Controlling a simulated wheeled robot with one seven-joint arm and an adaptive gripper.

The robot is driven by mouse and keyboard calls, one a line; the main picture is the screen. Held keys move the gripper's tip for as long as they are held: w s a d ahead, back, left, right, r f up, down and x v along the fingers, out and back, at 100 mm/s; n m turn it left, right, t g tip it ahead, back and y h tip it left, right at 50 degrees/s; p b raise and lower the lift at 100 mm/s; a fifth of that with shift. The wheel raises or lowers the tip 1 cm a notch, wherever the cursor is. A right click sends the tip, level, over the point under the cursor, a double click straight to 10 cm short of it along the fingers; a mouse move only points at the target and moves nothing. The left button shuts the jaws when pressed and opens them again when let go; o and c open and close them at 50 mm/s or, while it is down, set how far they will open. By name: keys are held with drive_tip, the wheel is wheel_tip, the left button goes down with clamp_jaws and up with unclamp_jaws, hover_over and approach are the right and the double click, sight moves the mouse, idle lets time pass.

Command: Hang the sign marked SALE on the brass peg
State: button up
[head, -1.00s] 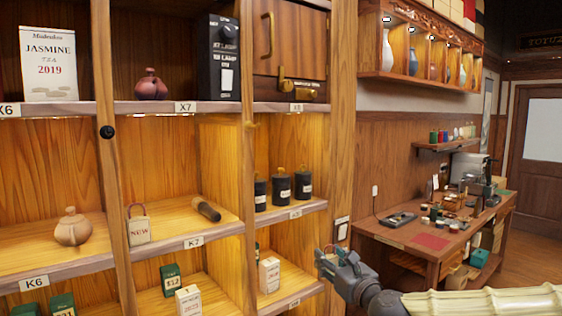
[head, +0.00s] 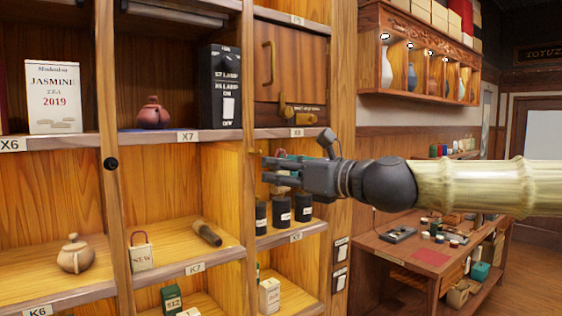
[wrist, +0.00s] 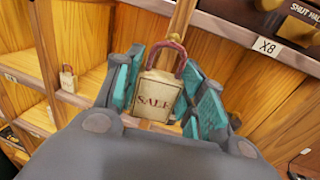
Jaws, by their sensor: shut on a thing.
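The SALE sign (wrist: 157,98), a beige tag with a reddish loop on top, sits between the teal pads of my gripper (wrist: 160,92) in the wrist view. In the head view my gripper (head: 267,170) is shut on it in front of the right-hand bay, and the sign is mostly hidden behind the fingers. The loop stands up above the fingers. A small brass peg (head: 254,151) shows on the upright post just left of the fingertips. The sign looks apart from it.
A black knob (head: 111,163) is on the left post. A NEW sign (head: 142,256) stands on shelf K7, with a dark roll (head: 207,233) beside it. Black canisters (head: 282,208) stand below my gripper. The X8 shelf edge (head: 290,132) runs just above.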

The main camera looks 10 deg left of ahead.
sight(248, 165)
drive_tip(key=shift+s+a+r, duration=0.15)
drive_tip(key=shift+s+r, duration=0.1)
drive_tip(key=shift+r, duration=0.2)
drive_tip(key=shift+w+d+f+p+x, duration=0.15)
drive_tip(key=shift+w+x, duration=0.1)
drive_tip(key=shift+x, duration=1.1)
drive_tip(key=shift+w+d+f+p+x, duration=0.1)
drive_tip(key=shift+w+d+x, duration=0.1)
drive_tip(key=shift+x, duration=1.2)
drive_tip(key=shift+w+d+f+p+x, duration=0.15)
drive_tip(key=shift+w+x, duration=0.1)
drive_tip(key=shift+x, duration=1.1)
drive_tip(key=shift+w+a+f+b, duration=0.4)
drive_tip(key=shift+w+a+b, duration=0.1)
drive_tip(key=shift+a, duration=0.1)
drive_tip(key=o, duration=1.9)
drive_tip(key=shift+d, duration=0.15)
drive_tip(key=shift+b+v, duration=0.45)
drive_tip(key=shift+v, duration=2.95)
